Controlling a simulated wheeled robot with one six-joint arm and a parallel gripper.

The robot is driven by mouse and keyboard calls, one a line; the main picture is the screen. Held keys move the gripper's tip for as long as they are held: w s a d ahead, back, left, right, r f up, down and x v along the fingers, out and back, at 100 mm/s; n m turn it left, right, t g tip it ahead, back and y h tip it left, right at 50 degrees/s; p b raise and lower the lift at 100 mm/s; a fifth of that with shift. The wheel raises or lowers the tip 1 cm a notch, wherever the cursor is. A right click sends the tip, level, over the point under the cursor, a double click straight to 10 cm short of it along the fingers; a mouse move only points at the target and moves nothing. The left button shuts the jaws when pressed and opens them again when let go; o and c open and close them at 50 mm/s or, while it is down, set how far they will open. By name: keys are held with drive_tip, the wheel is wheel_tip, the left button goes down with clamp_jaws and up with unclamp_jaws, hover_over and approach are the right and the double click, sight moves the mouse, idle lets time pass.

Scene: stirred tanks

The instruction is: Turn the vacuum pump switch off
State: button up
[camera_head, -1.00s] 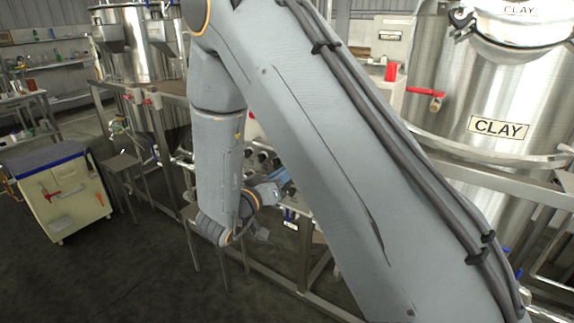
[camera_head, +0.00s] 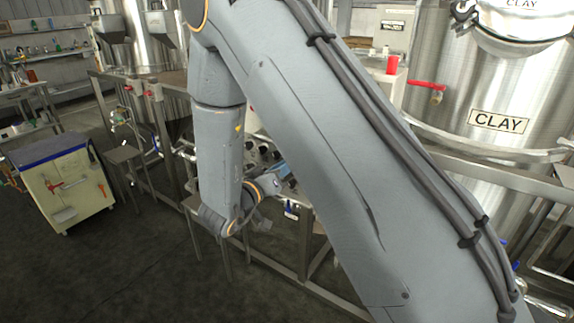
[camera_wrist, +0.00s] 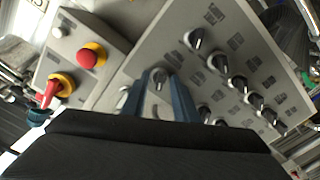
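A grey control panel (camera_wrist: 180,22) with several black-and-silver rotary switches shows in the wrist view. Its labels are too small to read, so I cannot tell which is the vacuum pump switch. My gripper (camera_wrist: 163,76) points at the panel with its two blue fingers apart. One rotary switch (camera_wrist: 158,78) shows between the fingertips; I cannot tell whether they touch it. More switches (camera_wrist: 218,62) stand in rows to the right, and some are partly hidden behind the right finger. In the head view my gripper (camera_head: 272,180) is small beside the panel, largely hidden by my arm.
Left of the panel in the wrist view is a grey box with a red emergency button (camera_wrist: 88,57) on a yellow base. A red-and-yellow switch (camera_wrist: 54,88) is near it. Steel tanks (camera_head: 500,90) and frames stand behind; a cart (camera_head: 65,185) stands left. Open floor lies in front.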

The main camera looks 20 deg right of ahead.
drive_tip(key=b+v, duration=0.1)
drive_tip(key=v, duration=0.6)
drive_tip(key=shift+s+a, duration=0.25)
drive_tip(key=shift+s, duration=0.05)
